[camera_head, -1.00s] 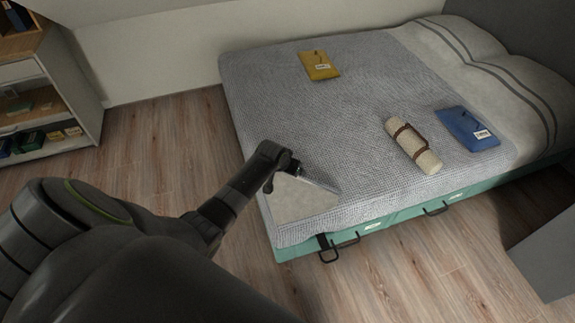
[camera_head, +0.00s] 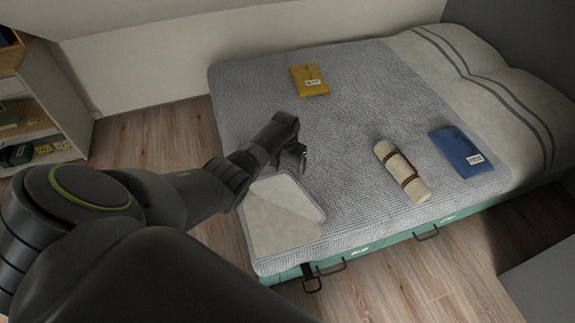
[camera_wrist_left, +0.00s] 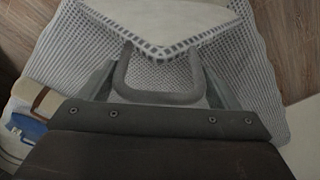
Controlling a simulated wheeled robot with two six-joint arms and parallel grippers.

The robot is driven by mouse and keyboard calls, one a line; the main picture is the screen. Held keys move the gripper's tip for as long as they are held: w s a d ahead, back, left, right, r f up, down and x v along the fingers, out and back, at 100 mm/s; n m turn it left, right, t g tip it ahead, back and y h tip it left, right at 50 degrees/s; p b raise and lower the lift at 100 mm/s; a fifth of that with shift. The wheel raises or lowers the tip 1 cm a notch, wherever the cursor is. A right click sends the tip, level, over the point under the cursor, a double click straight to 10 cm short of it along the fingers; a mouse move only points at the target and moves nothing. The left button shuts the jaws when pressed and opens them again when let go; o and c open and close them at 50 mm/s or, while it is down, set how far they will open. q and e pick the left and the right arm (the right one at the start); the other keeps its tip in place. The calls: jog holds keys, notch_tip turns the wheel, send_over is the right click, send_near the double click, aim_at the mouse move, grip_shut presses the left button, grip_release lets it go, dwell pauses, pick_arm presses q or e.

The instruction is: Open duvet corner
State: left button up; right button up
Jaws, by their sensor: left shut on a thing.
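The grey knit duvet (camera_head: 345,130) covers most of the bed. Its near corner is folded back, and a pale patch (camera_head: 275,222) shows there at the bed's near left edge. My left gripper (camera_head: 300,156) is over the bed just beyond this patch. My right gripper is in neither view.
A yellow packet (camera_head: 309,80), a strapped cream roll (camera_head: 402,170) and a blue packet (camera_head: 461,153) lie on the bed, with pillows (camera_head: 490,75) to the right. The green bed base has a black handle (camera_head: 331,268). Shelves (camera_head: 40,110) stand at left; wooden floor (camera_head: 150,137) lies between.

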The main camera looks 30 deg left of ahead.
pick_arm(q)
jog(key=shift+w, duration=0.9)
jog(key=shift+w+a, duration=0.1)
jog(key=shift+w, duration=0.1)
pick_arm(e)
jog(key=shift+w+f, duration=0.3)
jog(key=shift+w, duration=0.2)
pick_arm(q)
jog(key=o, duration=1.3)
jog(key=shift+c, duration=0.2)
notch_tip(320, 180, up, 17)
jog(key=s+p, duration=0.2)
jog(key=shift+r+p, duration=0.15)
jog(key=shift+p, duration=0.2)
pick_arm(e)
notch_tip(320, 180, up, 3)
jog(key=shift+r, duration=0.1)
